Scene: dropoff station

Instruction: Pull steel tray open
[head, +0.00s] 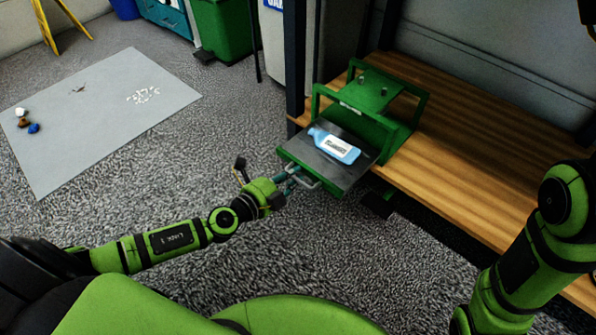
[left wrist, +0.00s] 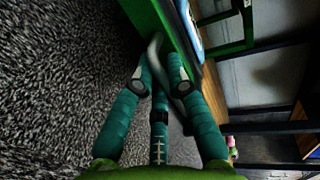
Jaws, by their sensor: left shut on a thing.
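The steel tray (head: 342,180) is dark with a green front edge. It sticks out from a green frame (head: 387,135) on the wooden shelf, over the shelf's front edge. A blue bottle (head: 324,137) with a white label lies on the tray. My left gripper (head: 291,180) is shut on the tray's grey handle (head: 309,183). In the left wrist view the teal fingers (left wrist: 159,82) close around the curved handle (left wrist: 154,48), beside the green tray front (left wrist: 150,18). The exact finger contact is partly hidden. My right arm shows at the right, but its gripper is out of view.
The wooden shelf (head: 450,160) runs right from the frame, with a dark post (head: 294,60) at its left end. A grey mat (head: 85,120) with small items lies on the floor. A green bin (head: 223,30) stands behind. Carpet before the tray is clear.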

